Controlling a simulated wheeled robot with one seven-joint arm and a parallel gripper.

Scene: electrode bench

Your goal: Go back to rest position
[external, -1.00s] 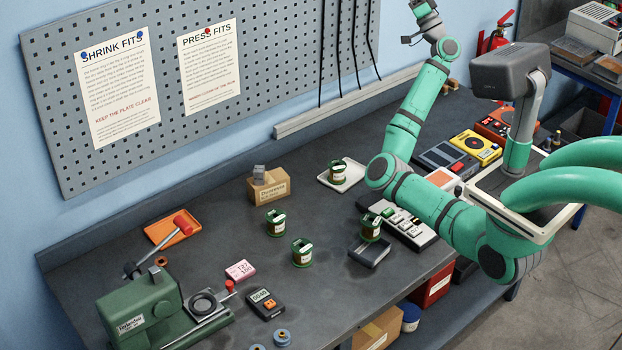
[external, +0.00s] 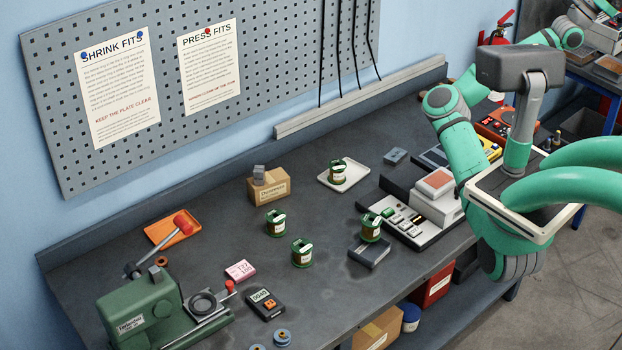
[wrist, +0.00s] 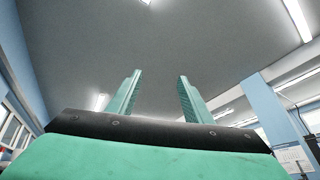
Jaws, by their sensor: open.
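My gripper (wrist: 158,95) shows in the wrist view with its two green fingers spread apart. Nothing is between them, and they stand out against the ceiling. In the external view my green arm is folded at the right, over the bench's far right end. Its end reaches the top right corner, where the fingers cannot be made out clearly. The gripper is well away from the green-and-brown spools (external: 302,253) on the bench.
The dark bench (external: 215,215) holds a green press (external: 140,310), a white tray (external: 357,172) with one spool, a cardboard box (external: 270,187) and a grey-white keyed device (external: 415,228). A pegboard (external: 270,50) stands behind. A fire extinguisher (external: 497,38) hangs near the arm.

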